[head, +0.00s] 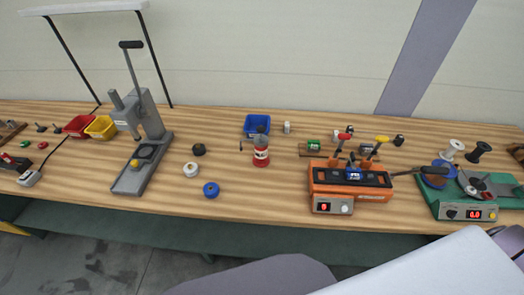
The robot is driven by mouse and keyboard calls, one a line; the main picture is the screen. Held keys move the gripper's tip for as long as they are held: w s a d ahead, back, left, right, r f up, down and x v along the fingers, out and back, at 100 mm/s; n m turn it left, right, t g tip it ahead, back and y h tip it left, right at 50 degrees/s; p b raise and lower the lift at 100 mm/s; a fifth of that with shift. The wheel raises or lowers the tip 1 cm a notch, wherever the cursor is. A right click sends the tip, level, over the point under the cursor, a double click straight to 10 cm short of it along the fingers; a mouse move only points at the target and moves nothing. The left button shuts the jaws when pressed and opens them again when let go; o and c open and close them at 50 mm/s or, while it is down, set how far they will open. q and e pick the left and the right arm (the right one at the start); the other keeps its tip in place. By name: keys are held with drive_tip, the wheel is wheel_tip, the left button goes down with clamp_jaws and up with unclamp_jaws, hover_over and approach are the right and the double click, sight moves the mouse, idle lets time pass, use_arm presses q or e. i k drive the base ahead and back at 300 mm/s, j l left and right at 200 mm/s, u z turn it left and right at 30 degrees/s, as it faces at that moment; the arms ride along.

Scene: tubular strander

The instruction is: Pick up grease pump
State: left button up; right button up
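What looks like the grease pump (261,152) is a small red cylinder with a pale label, a dark grey top and a thin spout or handle to its left. It stands upright near the middle of the wooden bench (255,195), just in front of a blue bin (257,122). Nothing is touching it from my side. Neither of my grippers is in view.
A grey lever press (145,165) stands to the left, with black, white and blue round parts (211,189) between. An orange machine (350,190) stands to the right, and a green machine (470,195) farther right. The bench front before the pump is clear.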

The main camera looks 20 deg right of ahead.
sight(261, 159)
drive_tip(key=k+j+z, duration=0.1)
drive_tip(key=j+z, duration=0.25)
drive_tip(key=k+j+z, duration=0.1)
drive_tip(key=z, duration=0.25)
